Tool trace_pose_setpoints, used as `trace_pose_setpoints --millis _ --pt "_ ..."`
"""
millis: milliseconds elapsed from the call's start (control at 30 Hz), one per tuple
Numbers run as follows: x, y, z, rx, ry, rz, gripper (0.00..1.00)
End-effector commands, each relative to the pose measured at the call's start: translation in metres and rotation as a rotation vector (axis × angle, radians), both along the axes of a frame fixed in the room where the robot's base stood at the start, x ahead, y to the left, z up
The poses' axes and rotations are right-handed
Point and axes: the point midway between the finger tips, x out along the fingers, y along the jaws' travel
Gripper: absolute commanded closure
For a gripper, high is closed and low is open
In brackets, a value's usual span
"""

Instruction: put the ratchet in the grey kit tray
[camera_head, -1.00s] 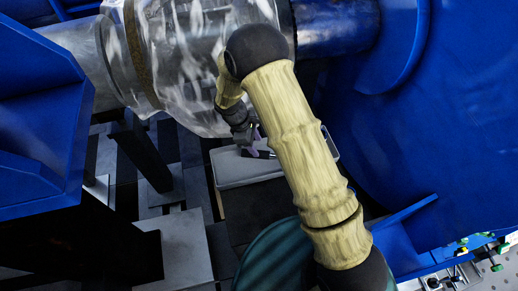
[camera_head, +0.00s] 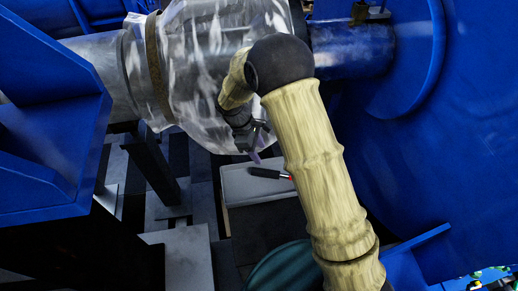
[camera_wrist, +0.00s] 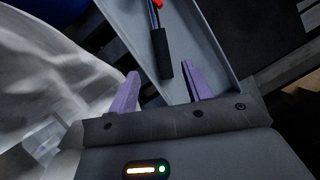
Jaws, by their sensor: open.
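The ratchet, with a black handle and a red part, lies in the grey kit tray; its handle (camera_head: 264,173) shows in the head view and also in the wrist view (camera_wrist: 163,55). The grey kit tray (camera_head: 239,189) sits below the wrapped cylinder; its floor and wall show in the wrist view (camera_wrist: 205,45). My gripper (camera_head: 258,148) is above the tray, near its far left part. In the wrist view its two purple fingers (camera_wrist: 160,88) stand apart with nothing between them. The handle end lies just ahead of the fingertips. My arm hides the tray's right part.
A large cylinder in clear plastic wrap (camera_head: 200,65) is close beside and behind my gripper. Blue housings stand left (camera_head: 45,140) and right (camera_head: 440,150). A dark support (camera_head: 152,165) stands left of the tray. Free space is narrow.

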Motion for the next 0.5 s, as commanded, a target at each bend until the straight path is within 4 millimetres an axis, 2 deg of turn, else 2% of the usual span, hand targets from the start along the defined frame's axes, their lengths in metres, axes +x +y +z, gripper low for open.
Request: trace_pose_setpoints --millis 267,367,500 --pt "0.0 -0.003 0.002 0.005 -0.004 -0.012 0.51" --pt "-0.002 -0.013 0.011 0.024 -0.021 -0.065 0.51" --pt "-0.01 -0.042 0.034 0.082 -0.071 -0.222 0.51"
